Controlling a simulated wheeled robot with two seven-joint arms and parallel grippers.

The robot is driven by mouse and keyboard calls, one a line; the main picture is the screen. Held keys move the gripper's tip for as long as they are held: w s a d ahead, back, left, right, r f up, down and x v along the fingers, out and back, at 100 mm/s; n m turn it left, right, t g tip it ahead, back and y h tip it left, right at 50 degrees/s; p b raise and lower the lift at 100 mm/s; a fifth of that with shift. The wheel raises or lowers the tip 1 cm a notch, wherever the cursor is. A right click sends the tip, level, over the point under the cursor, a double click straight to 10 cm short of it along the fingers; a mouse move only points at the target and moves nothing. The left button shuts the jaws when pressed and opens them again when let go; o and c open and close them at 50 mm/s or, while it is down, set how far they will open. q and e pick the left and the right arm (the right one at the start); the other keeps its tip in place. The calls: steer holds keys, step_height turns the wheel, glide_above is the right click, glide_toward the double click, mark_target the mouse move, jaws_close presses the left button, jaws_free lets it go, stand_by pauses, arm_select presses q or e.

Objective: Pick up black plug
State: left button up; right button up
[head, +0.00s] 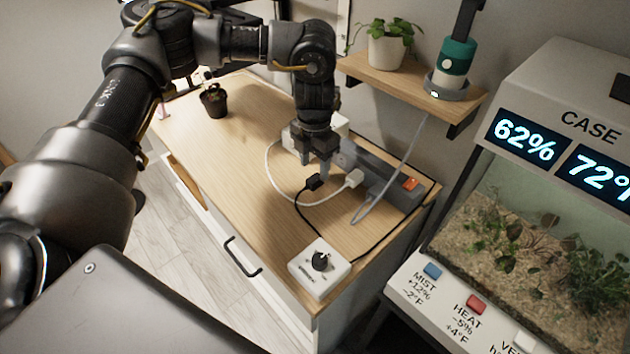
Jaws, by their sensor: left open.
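The black plug (313,183) lies on the wooden cabinet top, with a black cord running from it. My left gripper (315,168) points down right above the black plug, its fingers apart. The fingertips are close to the plug, but I cannot tell whether they reach around it. A white plug (353,178) with a white cord lies just right of the black plug. A grey power strip (385,180) with an orange switch lies along the back of the top. My right gripper is not in view.
A white box with a black dial (319,268) stands at the cabinet's front corner. A small potted plant (213,101) stands at the left. A wall shelf (410,80) holds a plant and a teal device. A glass terrarium case (530,220) stands at right. The left middle top is clear.

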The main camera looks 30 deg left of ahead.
mark_target(314, 179)
arm_select(q)
step_height(314, 179, down, 5)
steer(key=shift+s+r+p, duration=0.1)
steer(key=shift+r+p, duration=0.05)
steer(key=shift+p, duration=0.15)
steer(key=shift+c, duration=1)
steer(key=c, duration=0.9)
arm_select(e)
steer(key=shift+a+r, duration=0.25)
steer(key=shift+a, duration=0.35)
arm_select(q)
steer(key=shift+r, duration=0.15)
